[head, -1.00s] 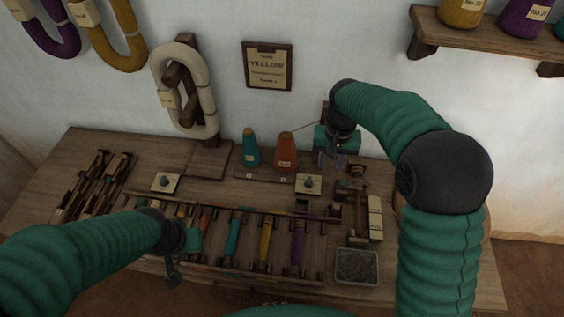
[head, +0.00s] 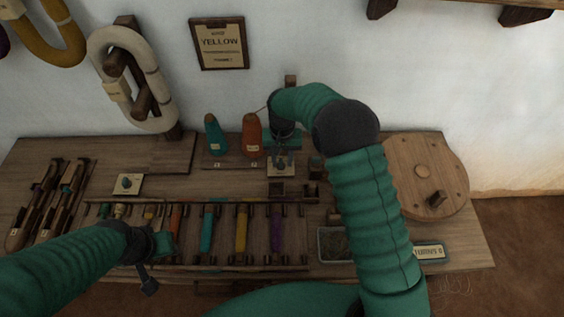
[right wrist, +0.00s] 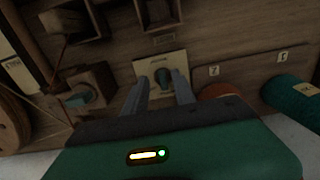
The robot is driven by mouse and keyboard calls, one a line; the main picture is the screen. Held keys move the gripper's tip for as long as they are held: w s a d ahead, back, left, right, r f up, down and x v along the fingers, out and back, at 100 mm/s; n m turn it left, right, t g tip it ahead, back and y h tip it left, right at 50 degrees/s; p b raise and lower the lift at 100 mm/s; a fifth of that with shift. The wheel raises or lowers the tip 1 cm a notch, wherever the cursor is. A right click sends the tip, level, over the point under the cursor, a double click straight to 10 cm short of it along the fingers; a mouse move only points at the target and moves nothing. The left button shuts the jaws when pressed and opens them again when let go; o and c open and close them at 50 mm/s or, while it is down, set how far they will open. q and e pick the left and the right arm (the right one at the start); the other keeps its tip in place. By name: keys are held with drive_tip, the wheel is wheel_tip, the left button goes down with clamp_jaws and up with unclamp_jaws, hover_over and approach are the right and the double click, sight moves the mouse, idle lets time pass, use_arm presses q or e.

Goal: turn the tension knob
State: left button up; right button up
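In the right wrist view the knob (right wrist: 163,77) sits between the two grey fingertips (right wrist: 161,84) of my right gripper. The fingers are apart, with visible gaps beside the knob, so they are not closed on it. The plate's lettering is too small to read. My left gripper (head: 150,270) is at the front left, seen edge-on.
A teal cone (head: 215,138) and an orange cone (head: 251,136) stand left of my right gripper. Several coloured shuttles, including a purple one (head: 276,232), lie in a front rack. A metal tray (head: 334,243) and a round wooden wheel (head: 425,172) are at the right.

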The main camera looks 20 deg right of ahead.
drive_tip(key=shift+a+f, duration=0.2)
drive_tip(key=shift+f, duration=0.2)
drive_tip(key=shift+a, duration=0.2)
drive_tip(key=shift+d, duration=0.25)
clamp_jaws()
use_arm(q)
drive_tip(key=shift+a+f, duration=0.15)
drive_tip(key=shift+a, duration=0.1)
use_arm(e)
drive_tip(key=shift+a, duration=0.1)
